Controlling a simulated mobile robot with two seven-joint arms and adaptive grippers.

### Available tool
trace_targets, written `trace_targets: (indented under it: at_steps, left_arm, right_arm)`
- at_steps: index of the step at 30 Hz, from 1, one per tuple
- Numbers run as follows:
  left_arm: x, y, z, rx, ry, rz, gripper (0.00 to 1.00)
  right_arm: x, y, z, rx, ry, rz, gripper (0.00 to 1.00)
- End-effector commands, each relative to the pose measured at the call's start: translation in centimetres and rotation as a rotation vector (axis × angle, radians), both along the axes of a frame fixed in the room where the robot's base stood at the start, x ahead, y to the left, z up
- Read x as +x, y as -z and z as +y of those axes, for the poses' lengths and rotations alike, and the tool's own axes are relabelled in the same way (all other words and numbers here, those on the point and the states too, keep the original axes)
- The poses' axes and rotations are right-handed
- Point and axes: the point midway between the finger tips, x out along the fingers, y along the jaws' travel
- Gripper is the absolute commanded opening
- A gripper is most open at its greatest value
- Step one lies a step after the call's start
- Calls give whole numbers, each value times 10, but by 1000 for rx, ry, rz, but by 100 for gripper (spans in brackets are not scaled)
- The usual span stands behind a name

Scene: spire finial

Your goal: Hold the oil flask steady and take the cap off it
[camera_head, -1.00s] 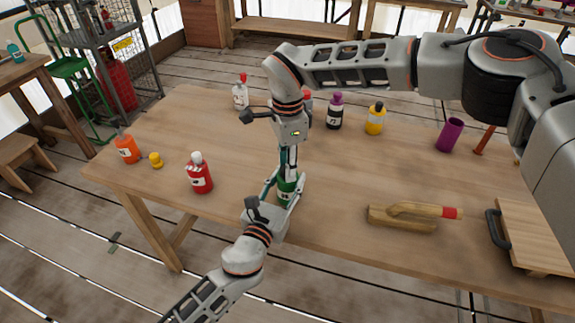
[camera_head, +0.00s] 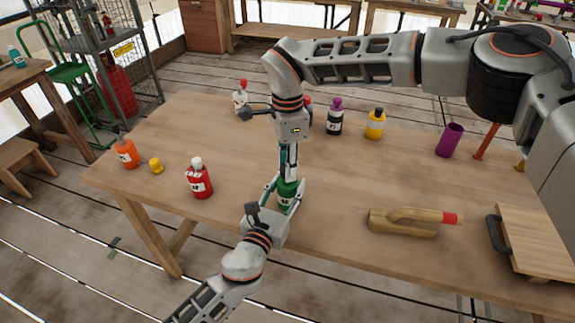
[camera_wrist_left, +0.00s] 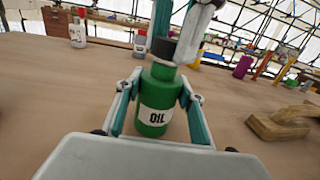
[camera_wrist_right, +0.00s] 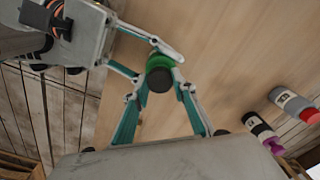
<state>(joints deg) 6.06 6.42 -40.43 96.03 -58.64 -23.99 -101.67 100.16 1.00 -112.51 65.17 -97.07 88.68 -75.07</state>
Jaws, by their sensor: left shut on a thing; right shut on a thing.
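The green oil flask (camera_wrist_left: 157,100), with an OIL label, stands upright near the table's front edge. It also shows in the head view (camera_head: 287,190). My left gripper (camera_head: 284,194) is shut on the flask body, one finger on each side. The black cap (camera_wrist_left: 163,50) is at the flask's top; I cannot tell whether it is still seated on the neck. My right gripper (camera_head: 288,172) comes from above and is shut on the cap, which shows dark between its fingers in the right wrist view (camera_wrist_right: 160,79).
A red bottle (camera_head: 199,180), an orange bottle (camera_head: 127,154) and a yellow piece (camera_head: 156,166) are to the left. Purple-capped (camera_head: 335,118) and yellow (camera_head: 375,124) bottles and a purple cup (camera_head: 449,141) stand behind. A wooden float (camera_head: 402,222) lies right; bare table separates them.

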Motion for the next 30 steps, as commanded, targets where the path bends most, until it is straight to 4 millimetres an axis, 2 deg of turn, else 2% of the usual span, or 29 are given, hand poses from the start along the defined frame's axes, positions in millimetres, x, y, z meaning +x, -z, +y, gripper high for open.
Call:
trace_targets:
  at_steps: [5,13,21,22,23,24,30]
  left_arm:
    - [0,1,0,1,-1,1,0]
    - [0,1,0,1,-1,1,0]
    - [0,1,0,1,-1,1,0]
    - [0,1,0,1,-1,1,46]
    - [0,0,0,1,-1,1,54]
    - [0,0,0,1,0,1,58]
    - [0,0,0,0,0,1,58]
  right_arm:
    - [1,-6,0,1,0,-2,0]
    - [1,-36,0,1,0,-3,0]
    - [0,-40,0,0,0,0,0]
    - [0,-40,0,0,0,0,0]
    - [0,-40,0,0,0,0,0]
    - [0,-40,0,0,0,0,0]
    - [0,-40,0,0,0,0,0]
